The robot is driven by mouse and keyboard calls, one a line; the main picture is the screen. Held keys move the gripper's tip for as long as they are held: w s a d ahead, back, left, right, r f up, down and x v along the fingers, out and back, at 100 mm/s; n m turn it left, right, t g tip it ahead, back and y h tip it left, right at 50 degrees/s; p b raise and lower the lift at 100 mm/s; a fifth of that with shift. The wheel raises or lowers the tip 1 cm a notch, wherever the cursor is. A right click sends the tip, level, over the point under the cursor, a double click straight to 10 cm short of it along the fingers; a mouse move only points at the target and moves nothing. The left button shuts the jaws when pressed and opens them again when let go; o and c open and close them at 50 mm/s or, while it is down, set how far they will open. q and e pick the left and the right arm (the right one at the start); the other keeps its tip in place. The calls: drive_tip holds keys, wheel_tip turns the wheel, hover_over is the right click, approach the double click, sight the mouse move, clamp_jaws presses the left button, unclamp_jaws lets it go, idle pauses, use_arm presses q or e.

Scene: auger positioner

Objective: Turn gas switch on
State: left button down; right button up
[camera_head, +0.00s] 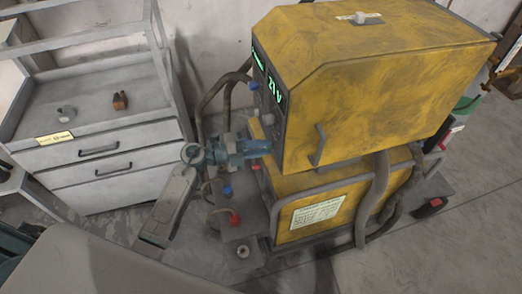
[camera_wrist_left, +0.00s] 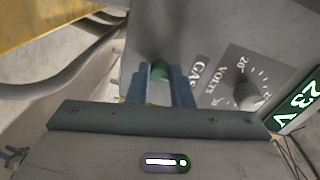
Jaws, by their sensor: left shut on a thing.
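The yellow welding machine (camera_head: 370,90) stands at the centre right, its grey front panel facing left. My left gripper (camera_head: 264,147) reaches this panel from the left. In the left wrist view, its two blue fingers (camera_wrist_left: 163,84) are closed around a small green gas switch (camera_wrist_left: 160,70) on the grey panel (camera_wrist_left: 200,40). The fingers hide most of the switch, so its angle cannot be told. The label GAS (camera_wrist_left: 197,76) is just right of the fingers. My right gripper is in neither view.
A volts dial (camera_wrist_left: 247,97) and a lit green display (camera_wrist_left: 302,103) are right of the fingers. Hoses (camera_head: 212,98) hang beside the panel. A grey drawer cabinet (camera_head: 105,150) stands at the left. Blue and red valve knobs (camera_head: 234,218) sit low before the machine.

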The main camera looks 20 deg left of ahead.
use_arm(q)
drive_tip(key=m+b, duration=0.2)
drive_tip(key=m, duration=0.1)
drive_tip(key=m+b, duration=0.3)
drive_tip(key=shift+f+m+t+y, duration=0.15)
drive_tip(key=shift+m+t+y, duration=0.25)
idle(0.4)
drive_tip(key=c, duration=1.3)
unclamp_jaws()
drive_tip(key=shift+c, duration=0.2)
drive_tip(key=shift+o, duration=0.2)
